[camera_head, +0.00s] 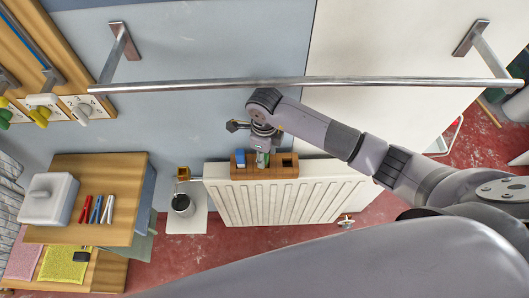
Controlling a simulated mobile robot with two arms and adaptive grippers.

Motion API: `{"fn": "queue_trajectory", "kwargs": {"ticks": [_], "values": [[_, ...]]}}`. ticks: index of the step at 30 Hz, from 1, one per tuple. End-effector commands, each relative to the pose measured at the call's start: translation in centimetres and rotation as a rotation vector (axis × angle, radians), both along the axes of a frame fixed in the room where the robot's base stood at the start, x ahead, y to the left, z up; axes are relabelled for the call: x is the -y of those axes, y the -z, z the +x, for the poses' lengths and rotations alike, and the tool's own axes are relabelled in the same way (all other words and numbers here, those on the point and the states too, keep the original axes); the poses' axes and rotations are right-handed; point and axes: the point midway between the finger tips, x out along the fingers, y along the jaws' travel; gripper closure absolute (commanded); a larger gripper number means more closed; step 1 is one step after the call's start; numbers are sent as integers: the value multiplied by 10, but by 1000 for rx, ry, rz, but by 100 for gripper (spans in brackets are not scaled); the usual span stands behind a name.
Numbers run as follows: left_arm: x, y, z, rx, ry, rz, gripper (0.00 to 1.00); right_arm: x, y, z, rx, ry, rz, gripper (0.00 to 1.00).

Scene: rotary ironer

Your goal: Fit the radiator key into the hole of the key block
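A brown wooden block (265,172), which looks like the key block, sits along the top of the white radiator. It has a blue piece (240,158) at its left, a small pale and green piece (262,160) in the middle and a dark square opening (287,162) at its right. My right gripper (263,148) points down over the middle of the block, just above the pale and green piece. Its fingertips are too small and covered to tell if they hold anything. I cannot pick out the radiator key for certain. My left gripper is not in view.
A metal rail (300,82) crosses above my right arm. The white radiator (300,197) stands below the block. A dark cup (183,205) is left of it.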

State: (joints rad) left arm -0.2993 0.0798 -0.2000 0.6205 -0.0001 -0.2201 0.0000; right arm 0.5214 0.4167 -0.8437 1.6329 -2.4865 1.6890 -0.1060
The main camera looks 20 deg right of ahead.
Motion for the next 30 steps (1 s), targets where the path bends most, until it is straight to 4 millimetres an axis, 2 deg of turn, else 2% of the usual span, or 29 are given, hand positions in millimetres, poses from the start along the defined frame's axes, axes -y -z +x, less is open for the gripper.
{"fn": "queue_trajectory", "kwargs": {"ticks": [2, 5, 12, 18, 24, 30], "values": [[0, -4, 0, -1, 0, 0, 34, 0, -6, 0, 1, 0, 1, 63], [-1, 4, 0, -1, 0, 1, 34, 0, -18, 2, 5, -1, 2, 63], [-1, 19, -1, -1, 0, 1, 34, 0, -69, 2, 7, -2, 1, 63], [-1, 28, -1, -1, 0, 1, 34, 0, -105, 1, 5, -1, 0, 63], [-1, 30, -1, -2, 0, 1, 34, 0, -121, 0, 1, 0, 0, 63], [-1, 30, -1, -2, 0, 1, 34, 0, -123, 0, 0, 1, 0, 63]]}}
